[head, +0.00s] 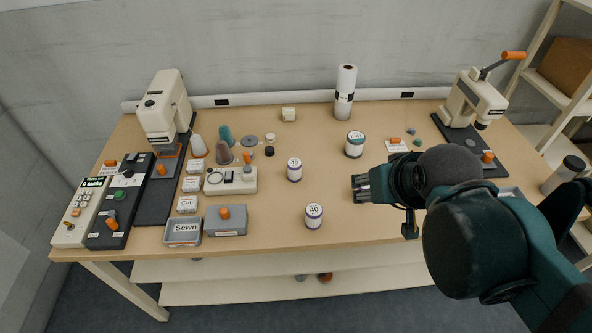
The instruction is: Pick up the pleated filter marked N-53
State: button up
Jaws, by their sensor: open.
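I cannot read the mark N-53 on anything in the head view, and I cannot tell which thing is the pleated filter. Three white cylinders with dark bands stand on the table: a front one (313,222) whose label seems to read 40, a middle one (294,174) with a similar label, and a wider one (354,150) farther back with a label too small to read surely. My gripper (358,188) is open and empty, pointing left over the table. It is right of the front and middle cylinders and nearer the viewer than the wider one.
A tall white roll (345,92) stands at the back. A cream machine (166,115), control boxes, spools and a tray marked Sewn (183,243) crowd the left. A hand press (470,104) stands at the right. The table (265,228) is clear around the front cylinder.

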jog(key=shift+o, duration=0.4)
jog(key=shift+w+r, duration=0.1)
jog(key=shift+r, duration=0.05)
jog(key=n+g+p, duration=0.7)
jog(key=n+p, duration=0.9)
send_over(295, 162)
jog(key=d, duration=0.1)
notch_tip(295, 162, down, 6)
jog(key=shift+f, duration=0.15)
jog(key=shift+a+f+n, duration=0.3)
jog(key=shift+a+f, duration=0.15)
jog(key=shift+f, duration=0.35)
jog(key=shift+f, duration=0.15)
jog(key=shift+f, duration=1.2)
